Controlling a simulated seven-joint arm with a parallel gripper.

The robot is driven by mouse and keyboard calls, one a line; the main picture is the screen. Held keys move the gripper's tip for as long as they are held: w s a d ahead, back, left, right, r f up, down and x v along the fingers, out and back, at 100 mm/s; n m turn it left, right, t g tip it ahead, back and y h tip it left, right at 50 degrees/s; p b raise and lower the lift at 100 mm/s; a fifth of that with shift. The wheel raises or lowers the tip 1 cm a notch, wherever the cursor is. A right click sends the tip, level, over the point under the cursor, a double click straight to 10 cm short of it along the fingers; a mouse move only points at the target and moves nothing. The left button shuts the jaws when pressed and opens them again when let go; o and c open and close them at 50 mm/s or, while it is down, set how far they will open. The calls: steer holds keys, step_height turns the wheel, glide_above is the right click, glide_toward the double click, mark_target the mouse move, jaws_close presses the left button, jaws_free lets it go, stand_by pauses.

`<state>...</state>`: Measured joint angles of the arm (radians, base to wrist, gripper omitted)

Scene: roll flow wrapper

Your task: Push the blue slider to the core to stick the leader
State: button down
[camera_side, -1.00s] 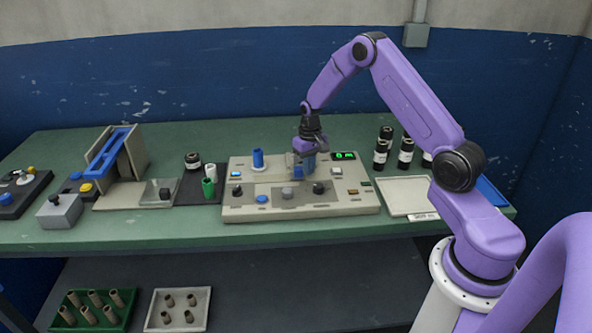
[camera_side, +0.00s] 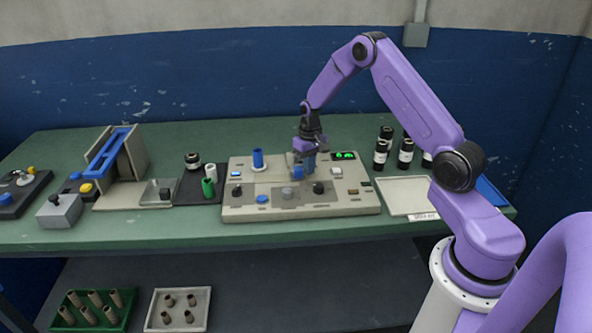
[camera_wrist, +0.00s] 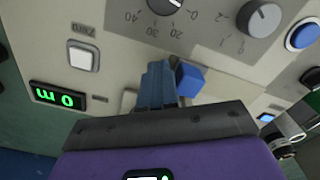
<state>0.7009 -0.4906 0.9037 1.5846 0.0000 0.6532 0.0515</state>
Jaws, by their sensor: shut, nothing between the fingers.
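The blue slider (camera_wrist: 190,78) is a small blue block on the machine's top, right beside my fingers in the wrist view. In the side view it (camera_side: 298,172) shows low at the left of my fingertips. My gripper (camera_wrist: 157,72) is shut and empty, its blue-grey fingers pointing down at the panel. The side view shows my gripper (camera_side: 308,173) low over the middle of the machine. Whether the fingers touch the slider I cannot tell. A pale strip (camera_wrist: 232,90) runs beside the slider. I cannot make out the core; a pale part left of the fingers is mostly hidden.
The machine (camera_side: 240,212) carries knobs, buttons and a lit green display (camera_side: 344,156). A blue upright cylinder (camera_side: 258,158) stands at its back left. Several dark jars (camera_side: 381,152) and a white tray (camera_side: 405,196) are on the right. White and green cylinders stand to the left.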

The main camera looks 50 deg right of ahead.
mark_target(281, 180)
stand_by(0.3)
steer(key=shift+w+a, duration=3.55)
steer(key=shift+s+d, duration=0.45)
step_height(281, 180, up, 8)
steer(key=shift+a, duration=0.1)
steer(key=s+a+r+n, duration=0.4)
steer(key=s+a+r, duration=0.1)
steer(key=s+a, duration=0.4)
steer(key=s+a+r+n, duration=0.4)
steer(key=s+a+r, duration=0.1)
steer(key=s+a, duration=0.45)
steer(key=s+d+n, duration=0.2)
steer(key=s+n, duration=0.5)
steer(key=s, duration=1.6)
steer(key=shift+s+r+n, duration=0.3)
steer(key=shift+s+r, duration=0.05)
